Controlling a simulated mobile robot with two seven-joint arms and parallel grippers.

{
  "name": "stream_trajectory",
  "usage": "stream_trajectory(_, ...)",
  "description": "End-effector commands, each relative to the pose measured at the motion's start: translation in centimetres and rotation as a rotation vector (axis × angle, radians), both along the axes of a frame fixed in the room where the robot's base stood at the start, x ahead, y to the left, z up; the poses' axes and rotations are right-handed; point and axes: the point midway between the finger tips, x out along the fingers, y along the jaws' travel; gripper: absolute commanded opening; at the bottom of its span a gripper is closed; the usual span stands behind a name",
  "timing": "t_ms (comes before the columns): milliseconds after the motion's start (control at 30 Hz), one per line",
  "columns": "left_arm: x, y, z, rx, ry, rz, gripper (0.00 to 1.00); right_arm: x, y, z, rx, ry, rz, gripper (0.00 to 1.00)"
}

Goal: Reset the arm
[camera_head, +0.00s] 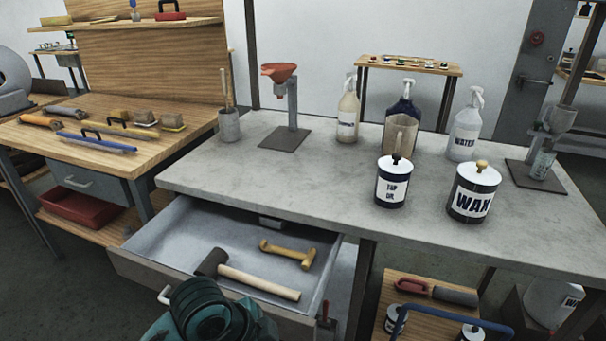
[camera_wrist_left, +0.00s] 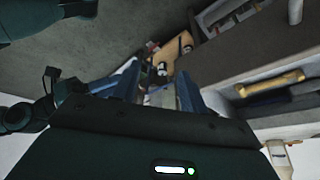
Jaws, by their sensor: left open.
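My left gripper (camera_wrist_left: 160,92) shows in the left wrist view with its two blue fingers apart and nothing held between them. In the head view only a teal part of my arm shows at the bottom, in front of the open drawer (camera_head: 143,268); the fingers are hidden there. My right gripper is in neither view.
The grey table (camera_head: 300,175) bears bottles, a TOP tin (camera_head: 392,186), a WAX tin (camera_head: 473,195) and a funnel stand (camera_head: 292,105). A low wooden cart (camera_head: 400,295) stands at lower right.

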Motion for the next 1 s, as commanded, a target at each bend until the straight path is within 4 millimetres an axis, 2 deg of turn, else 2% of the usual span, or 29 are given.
stream_trajectory(33, -1.1, 0.3, -0.6, -0.037, 0.019, 0.095, 0.43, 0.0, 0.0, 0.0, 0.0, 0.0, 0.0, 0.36)
stream_trajectory(167, -2.9, 2.5, -2.0, -0.089, 0.052, 0.378, 0.43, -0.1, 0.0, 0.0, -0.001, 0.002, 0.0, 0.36)
stream_trajectory(300, -5.2, 6.3, -3.4, -0.088, 0.081, 0.669, 0.43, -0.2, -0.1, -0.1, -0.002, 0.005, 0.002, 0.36)
stream_trajectory(600, -11.0, 14.6, -5.3, 0.02, 0.1, 1.129, 0.43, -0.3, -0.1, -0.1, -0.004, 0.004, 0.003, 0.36)
stream_trajectory(667, -11.9, 15.9, -5.3, 0.042, 0.092, 1.193, 0.43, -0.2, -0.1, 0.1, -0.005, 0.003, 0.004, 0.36)
stream_trajectory(700, -10.9, 15.3, -5.2, 0.006, 0.064, 1.17, 0.43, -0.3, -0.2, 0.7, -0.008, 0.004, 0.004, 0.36)
stream_trajectory(800, -9.4, 14.4, -5.6, -0.06, 0.005, 1.144, 0.43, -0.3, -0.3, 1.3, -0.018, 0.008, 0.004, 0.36)
stream_trajectory(1000, -7.0, 12.2, -6.0, -0.217, -0.12, 1.093, 0.43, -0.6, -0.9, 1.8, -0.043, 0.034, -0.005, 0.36)
